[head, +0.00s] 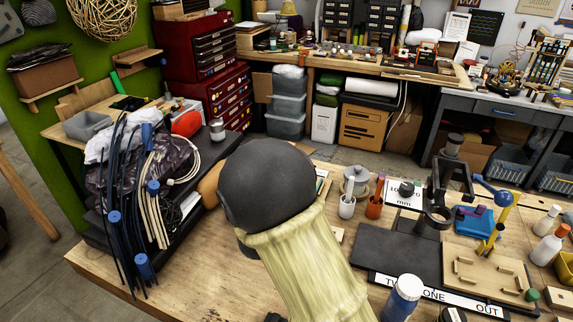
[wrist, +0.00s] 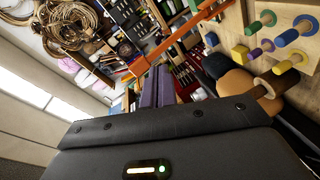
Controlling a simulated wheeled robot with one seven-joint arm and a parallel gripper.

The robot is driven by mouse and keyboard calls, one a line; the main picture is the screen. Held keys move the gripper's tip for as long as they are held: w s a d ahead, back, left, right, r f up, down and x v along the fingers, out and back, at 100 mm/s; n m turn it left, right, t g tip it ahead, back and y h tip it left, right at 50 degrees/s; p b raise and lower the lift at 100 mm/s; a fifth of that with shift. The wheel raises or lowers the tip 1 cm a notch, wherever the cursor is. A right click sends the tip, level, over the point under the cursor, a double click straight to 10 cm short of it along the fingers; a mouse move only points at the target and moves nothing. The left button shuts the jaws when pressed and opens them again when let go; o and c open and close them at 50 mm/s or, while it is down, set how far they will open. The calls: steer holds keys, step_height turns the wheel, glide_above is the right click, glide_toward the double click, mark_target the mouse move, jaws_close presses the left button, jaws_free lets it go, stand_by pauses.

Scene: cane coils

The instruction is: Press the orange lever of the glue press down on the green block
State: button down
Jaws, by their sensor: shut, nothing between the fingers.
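My gripper (wrist: 157,82) shows in the wrist view as two dark purplish fingers lying together, empty. In the head view my dark, round joint and pale sleeve fill the middle, and the fingers are hidden. A long orange bar (wrist: 180,48) crosses the wrist view beyond the fingers; I cannot tell whether it is the press lever or how far off it is. In the head view a black stand with a ring (head: 437,212) and a yellow upright with a blue knob (head: 497,215) stand at the bench's right. I cannot make out the green block for certain.
A white-and-blue bottle (head: 403,298), an orange cup (head: 374,207) and a wooden board with pegs (head: 488,268) crowd the right. A board with coloured pegs (wrist: 270,45) shows in the wrist view.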

steer(key=a+n+t+h, duration=0.1)
steer(key=s+a+n+t+h, duration=0.1)
steer(key=s+a+r+t+h+b, duration=0.1)
steer(key=a, duration=0.1)
steer(key=shift+s+a+r+n, duration=0.1)
steer(key=shift+n, duration=0.3)
steer(key=p+x, duration=0.4)
steer(key=x, duration=1)
steer(key=shift+r, duration=0.2)
